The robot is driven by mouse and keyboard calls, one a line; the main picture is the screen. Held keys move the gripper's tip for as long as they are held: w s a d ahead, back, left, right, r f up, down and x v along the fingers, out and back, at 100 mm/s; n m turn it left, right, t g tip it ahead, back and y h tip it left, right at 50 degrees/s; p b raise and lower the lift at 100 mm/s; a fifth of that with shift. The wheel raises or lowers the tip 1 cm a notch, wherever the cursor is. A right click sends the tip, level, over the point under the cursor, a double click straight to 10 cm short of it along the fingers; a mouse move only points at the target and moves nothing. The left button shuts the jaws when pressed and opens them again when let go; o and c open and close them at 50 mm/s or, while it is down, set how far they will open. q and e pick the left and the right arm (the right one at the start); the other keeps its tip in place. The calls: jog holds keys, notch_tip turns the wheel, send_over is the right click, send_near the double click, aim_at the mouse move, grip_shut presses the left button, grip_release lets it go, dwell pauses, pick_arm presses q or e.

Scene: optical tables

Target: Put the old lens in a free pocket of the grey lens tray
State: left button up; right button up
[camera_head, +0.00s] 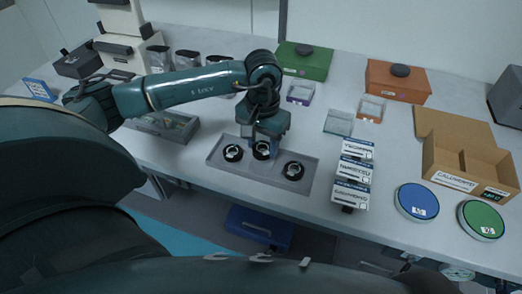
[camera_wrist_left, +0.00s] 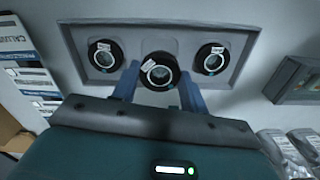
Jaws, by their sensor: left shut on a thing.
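The grey lens tray (camera_head: 268,175) lies on the table below my left gripper. It also shows in the left wrist view (camera_wrist_left: 133,40). My left gripper (camera_head: 262,144) is shut on a black-rimmed lens (camera_wrist_left: 159,72) with a white label, at the tray's middle pocket. In the wrist view this lens looks larger than the others and overlaps the pocket's edge; whether it touches the pocket floor is unclear. Two similar lenses sit in the outer pockets, one at the left (camera_head: 233,153) and one at the right (camera_head: 293,171) in the head view. My right gripper is not in view.
Labelled boxes (camera_head: 353,172) stand right of the tray. A grey-green case (camera_head: 165,124) lies left of it. Behind are a green box (camera_head: 305,62) and an orange box (camera_head: 397,82). A cardboard box (camera_head: 468,165) and round blue (camera_head: 417,201) and green (camera_head: 481,220) discs lie right.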

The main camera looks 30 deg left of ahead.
aim_at(263, 147)
pick_arm(q)
jog(key=shift+f, duration=0.3)
notch_tip(263, 147, down, 3)
jog(key=shift+f+p, duration=0.1)
jog(key=shift+p, duration=0.2)
jog(key=shift+f, duration=0.3)
jog(key=o, duration=0.6)
jog(key=shift+b, duration=0.3)
jog(key=shift+c, duration=0.2)
jog(key=o, duration=0.4)
jog(key=shift+o, duration=0.2)
jog(key=shift+r, duration=0.1)
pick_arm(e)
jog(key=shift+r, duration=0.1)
pick_arm(q)
jog(key=shift+r+p, duration=0.25)
jog(key=shift+p, duration=0.15)
notch_tip(263, 147, up, 12)
jog(key=shift+f+b, duration=0.15)
jog(key=shift+b, duration=0.95)
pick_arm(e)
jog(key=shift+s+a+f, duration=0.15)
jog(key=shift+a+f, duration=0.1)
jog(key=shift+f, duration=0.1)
